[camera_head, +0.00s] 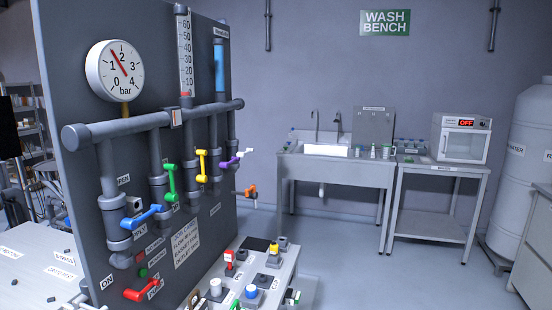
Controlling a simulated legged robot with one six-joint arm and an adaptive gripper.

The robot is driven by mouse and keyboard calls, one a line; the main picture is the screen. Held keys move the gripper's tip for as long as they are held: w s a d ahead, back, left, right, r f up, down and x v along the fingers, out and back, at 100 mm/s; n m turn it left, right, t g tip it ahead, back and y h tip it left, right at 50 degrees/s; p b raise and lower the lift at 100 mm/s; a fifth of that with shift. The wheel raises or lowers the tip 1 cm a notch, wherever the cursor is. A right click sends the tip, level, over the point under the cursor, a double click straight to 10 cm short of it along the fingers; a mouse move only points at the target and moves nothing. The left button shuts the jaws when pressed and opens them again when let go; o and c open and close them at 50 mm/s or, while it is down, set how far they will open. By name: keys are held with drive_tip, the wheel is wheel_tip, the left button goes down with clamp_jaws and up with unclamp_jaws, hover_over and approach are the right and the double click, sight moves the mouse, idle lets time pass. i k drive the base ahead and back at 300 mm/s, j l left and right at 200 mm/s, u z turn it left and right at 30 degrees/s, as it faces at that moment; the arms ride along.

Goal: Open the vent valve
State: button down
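A dark grey valve panel (67,140) stands at the left with a horizontal pipe manifold. Its lever valves have a blue handle (141,217), a green handle (171,182), a yellow handle (202,166), a purple handle (236,159), an orange handle (250,191) and a red handle (142,291). A small, partly hidden label (123,180) sits beside the left pipe. I cannot read for certain which handle is the vent valve. The blue handle lies roughly level, and the green and yellow ones point up and down. My gripper is not in view.
A pressure gauge (115,70) tops the panel. A bench (222,300) with small coloured controls stands at its foot. A sink (337,168), a steel table (436,170) with an oven (462,138) and a white tank (530,165) stand behind. The floor (360,270) between is clear.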

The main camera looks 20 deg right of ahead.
sight(240, 154)
drive_tip(key=l, duration=0.75)
drive_tip(key=i+l, duration=0.15)
drive_tip(key=l, duration=0.65)
drive_tip(key=i+l+z, duration=0.1)
drive_tip(key=i, duration=0.5)
drive_tip(key=i+l, duration=0.25)
drive_tip(key=i, duration=0.4)
drive_tip(key=i+j, duration=0.35)
drive_tip(key=i, duration=0.25)
drive_tip(key=z, duration=0.05)
